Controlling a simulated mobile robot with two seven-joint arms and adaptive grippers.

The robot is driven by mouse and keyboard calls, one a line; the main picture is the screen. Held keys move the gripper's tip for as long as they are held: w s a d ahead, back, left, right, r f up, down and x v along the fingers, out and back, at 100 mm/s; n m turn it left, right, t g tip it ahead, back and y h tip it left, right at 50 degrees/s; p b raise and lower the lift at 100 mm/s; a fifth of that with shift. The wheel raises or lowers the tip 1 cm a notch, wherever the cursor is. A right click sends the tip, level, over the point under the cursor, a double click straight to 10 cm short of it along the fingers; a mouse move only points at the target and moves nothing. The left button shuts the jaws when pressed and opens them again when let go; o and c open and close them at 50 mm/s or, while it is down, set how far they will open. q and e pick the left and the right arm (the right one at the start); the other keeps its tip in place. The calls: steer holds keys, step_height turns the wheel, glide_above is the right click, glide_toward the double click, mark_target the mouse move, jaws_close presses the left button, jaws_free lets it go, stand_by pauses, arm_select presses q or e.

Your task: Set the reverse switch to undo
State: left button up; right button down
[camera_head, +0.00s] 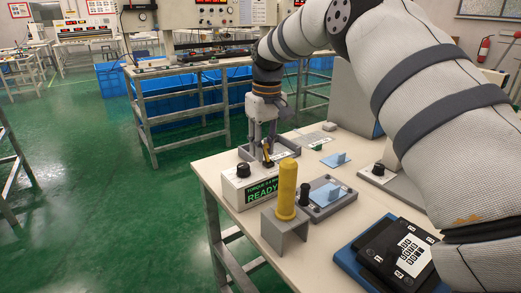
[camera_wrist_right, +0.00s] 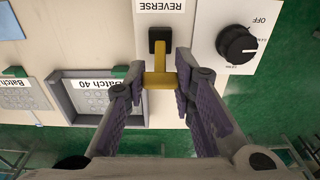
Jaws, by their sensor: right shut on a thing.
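The reverse switch (camera_wrist_right: 160,72) has a yellow T-shaped handle rising from a small black base. In the wrist view it lies below the printed word REVERSE, which appears upside down. In the head view the switch (camera_head: 267,155) shows as a small yellow-orange lever at the table's far left part. My right gripper (camera_head: 262,143) reaches down over it from above. In the wrist view the right gripper's fingers (camera_wrist_right: 161,90) stand on both sides of the handle, shut on it. Which position the switch is in cannot be read. My left gripper is out of view.
A white box (camera_head: 232,192) with a black knob and a READY display stands beside the switch. A yellow cylinder (camera_head: 287,190) stands in a grey holder nearer. A grey tray (camera_wrist_right: 66,103) borders a Batch 40 card. A keypad (camera_head: 398,252) lies at the near right.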

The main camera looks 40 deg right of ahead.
mark_target(265, 151)
steer(key=shift+f, duration=0.1)
steer(key=c, duration=1.3)
jaws_free()
steer(key=r, duration=0.8)
steer(key=s+r, duration=0.1)
steer(key=r, duration=0.3)
steer(key=shift+a, duration=0.1)
